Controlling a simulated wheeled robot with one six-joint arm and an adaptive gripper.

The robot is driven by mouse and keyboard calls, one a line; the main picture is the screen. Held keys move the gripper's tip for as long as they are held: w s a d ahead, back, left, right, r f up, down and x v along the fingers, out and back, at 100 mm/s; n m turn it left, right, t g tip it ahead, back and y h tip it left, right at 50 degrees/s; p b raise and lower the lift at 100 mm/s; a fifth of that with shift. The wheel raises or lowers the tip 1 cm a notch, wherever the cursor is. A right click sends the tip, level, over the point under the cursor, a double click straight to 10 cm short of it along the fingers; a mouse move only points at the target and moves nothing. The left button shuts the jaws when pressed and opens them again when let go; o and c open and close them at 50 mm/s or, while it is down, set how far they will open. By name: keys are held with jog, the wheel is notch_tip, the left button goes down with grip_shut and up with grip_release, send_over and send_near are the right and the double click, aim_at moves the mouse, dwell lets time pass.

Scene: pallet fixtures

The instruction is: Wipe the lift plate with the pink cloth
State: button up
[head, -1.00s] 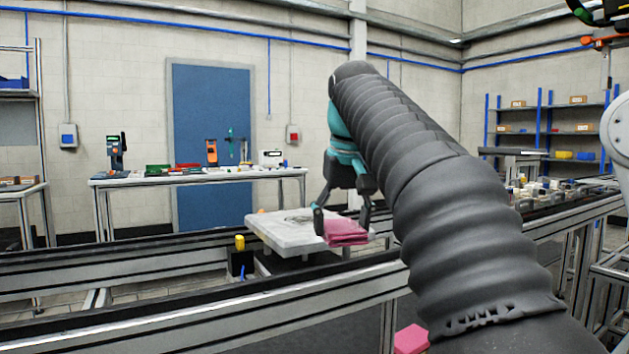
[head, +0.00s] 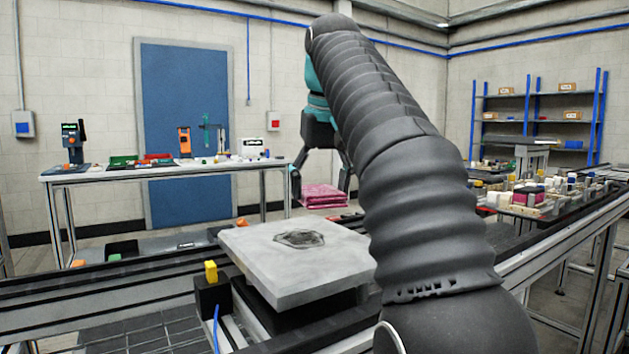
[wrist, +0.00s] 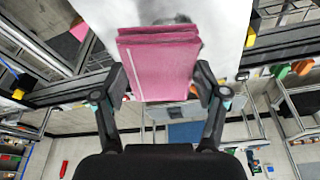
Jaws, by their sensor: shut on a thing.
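The pink cloth (head: 322,196) is a folded pad held between the fingertips of my gripper (head: 322,172). In the wrist view the cloth (wrist: 160,65) sits between the two fingers of my gripper (wrist: 162,85). The lift plate (head: 275,275) is a pale grey square slab with a dark smudged patch (head: 299,239) on its top. In the head view the cloth appears above and behind the plate's far edge; the exact gap is hard to judge. In the wrist view the plate (wrist: 225,25) lies beyond the cloth, which covers part of the dark patch.
A block with a yellow top (head: 211,272) stands at the plate's left corner. Conveyor rails (head: 130,275) run past the plate. A bench with tools (head: 165,170) stands behind, and a conveyor with several small parts (head: 545,195) is at the right.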

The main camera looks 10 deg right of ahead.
aim_at(291, 229)
jog(key=shift+f, duration=2.9)
jog(key=shift+f+b, duration=0.7)
jog(key=shift+f, duration=0.3)
jog(key=shift+w+a+r+p, duration=0.15)
jog(key=shift+w+a+p, duration=0.05)
jog(key=shift+w+p, duration=0.45)
jog(key=shift+w+a+f, duration=0.1)
jog(key=shift+w+a, duration=0.2)
jog(key=shift+w, duration=0.65)
jog(key=shift+w+a+f, duration=0.1)
jog(key=shift+w+a, duration=0.2)
jog(key=shift+w, duration=0.6)
jog(key=shift+w+a+f, duration=0.1)
jog(key=shift+w+a, duration=0.2)
jog(key=shift+w, duration=0.65)
jog(key=shift+w+a+r, duration=0.1)
jog(key=shift+w+a, duration=0.15)
jog(key=shift+w, duration=0.5)
jog(key=shift+w+a+r, duration=0.1)
jog(key=shift+w+a, duration=0.15)
jog(key=shift+w, duration=0.5)
jog(key=shift+s, duration=0.1)
